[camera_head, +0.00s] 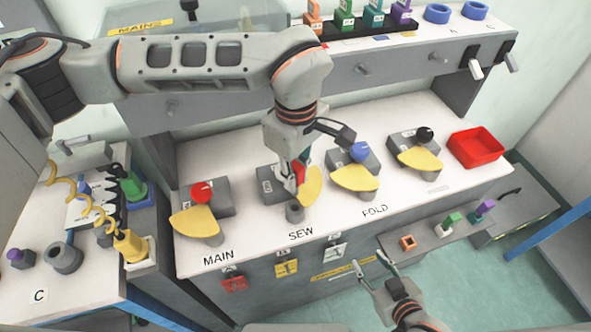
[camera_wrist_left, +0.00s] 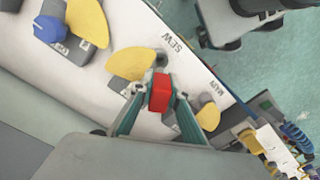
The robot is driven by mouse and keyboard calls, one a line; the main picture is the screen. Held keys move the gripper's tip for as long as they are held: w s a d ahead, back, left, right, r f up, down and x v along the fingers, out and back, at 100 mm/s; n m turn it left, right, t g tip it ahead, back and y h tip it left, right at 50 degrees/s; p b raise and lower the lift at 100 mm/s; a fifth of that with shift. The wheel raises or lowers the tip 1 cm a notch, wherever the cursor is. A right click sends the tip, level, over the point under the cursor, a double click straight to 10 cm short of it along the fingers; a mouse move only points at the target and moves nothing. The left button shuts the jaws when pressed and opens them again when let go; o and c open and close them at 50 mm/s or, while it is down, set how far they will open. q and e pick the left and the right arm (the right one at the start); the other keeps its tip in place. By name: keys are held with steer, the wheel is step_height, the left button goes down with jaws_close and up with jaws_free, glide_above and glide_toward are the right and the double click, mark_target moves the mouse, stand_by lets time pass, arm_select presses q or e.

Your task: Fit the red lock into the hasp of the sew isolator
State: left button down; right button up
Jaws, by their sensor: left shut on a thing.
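My left gripper (camera_head: 291,184) is shut on the red lock (camera_head: 299,172), which is partly hidden by the fingers. It holds the lock just above the sew isolator (camera_head: 268,184), beside its yellow hasp plate (camera_head: 311,187). In the left wrist view the red lock (camera_wrist_left: 161,93) sits between the fingertips, and the yellow plate (camera_wrist_left: 132,63) lies just beyond it. Whether the lock touches the hasp cannot be told. My right gripper (camera_head: 372,270) is open and empty, in front of the bench's lower panel.
The main isolator (camera_head: 212,190) with a red knob stands left of sew. The fold isolator (camera_head: 362,158), another with a black knob (camera_head: 425,135) and a red tray (camera_head: 476,147) lie right. A shelf above holds coloured locks (camera_head: 345,20). The bench front near the labels is clear.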

mark_target(296, 195)
arm_select(q)
steer(key=shift+b, duration=0.3)
steer(key=shift+f, duration=0.2)
steer(key=shift+f+b, duration=1.85)
steer(key=shift+f, duration=0.45)
steer(key=shift+f+b, duration=0.1)
steer(key=shift+b, duration=0.2)
steer(key=shift+f+b, duration=0.5)
steer(key=shift+f, duration=0.35)
